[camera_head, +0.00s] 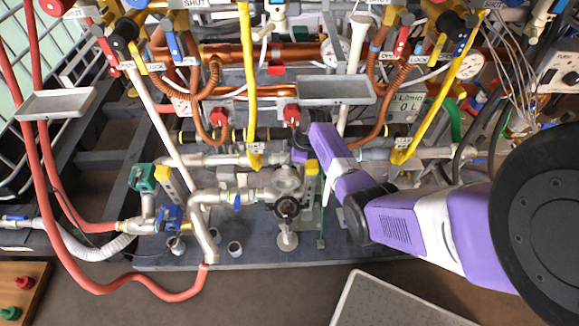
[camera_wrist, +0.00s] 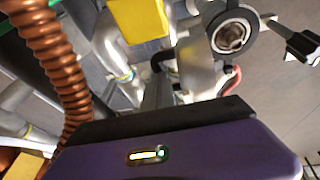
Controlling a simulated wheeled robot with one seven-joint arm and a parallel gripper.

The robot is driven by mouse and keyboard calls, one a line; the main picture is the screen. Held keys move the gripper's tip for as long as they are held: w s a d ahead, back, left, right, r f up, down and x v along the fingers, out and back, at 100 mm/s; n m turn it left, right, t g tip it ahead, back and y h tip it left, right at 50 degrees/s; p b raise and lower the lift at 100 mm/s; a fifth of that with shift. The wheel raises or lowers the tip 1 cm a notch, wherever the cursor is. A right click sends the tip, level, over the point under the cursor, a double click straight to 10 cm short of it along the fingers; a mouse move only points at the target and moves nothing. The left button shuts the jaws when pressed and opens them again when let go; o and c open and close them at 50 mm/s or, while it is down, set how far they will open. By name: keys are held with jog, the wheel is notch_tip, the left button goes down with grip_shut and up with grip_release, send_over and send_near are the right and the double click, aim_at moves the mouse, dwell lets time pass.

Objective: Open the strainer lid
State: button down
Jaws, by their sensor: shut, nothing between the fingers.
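The strainer appears to be the metal valve body (camera_head: 286,182) low in the middle of the piping, with a dark round cap (camera_head: 287,208) at its front that looks like the lid. In the wrist view a round dark-rimmed fitting (camera_wrist: 234,34) with a brassy centre sits at the upper right; it may be the same part. In the head view my purple arm reaches in from the right, and the fingertips are hard to make out.
A yellow block (camera_wrist: 138,20) and a corrugated copper pipe (camera_wrist: 58,75) are close by in the wrist view. Yellow pipes (camera_head: 250,80), a grey tray (camera_head: 322,90) and a red hose (camera_head: 130,285) crowd the rig. The floor in front is mostly open.

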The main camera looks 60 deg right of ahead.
dwell(0.3)
jog(key=s+r+p, duration=0.2)
jog(key=s+r, duration=0.1)
jog(key=s, duration=1)
jog(key=shift+d, duration=0.4)
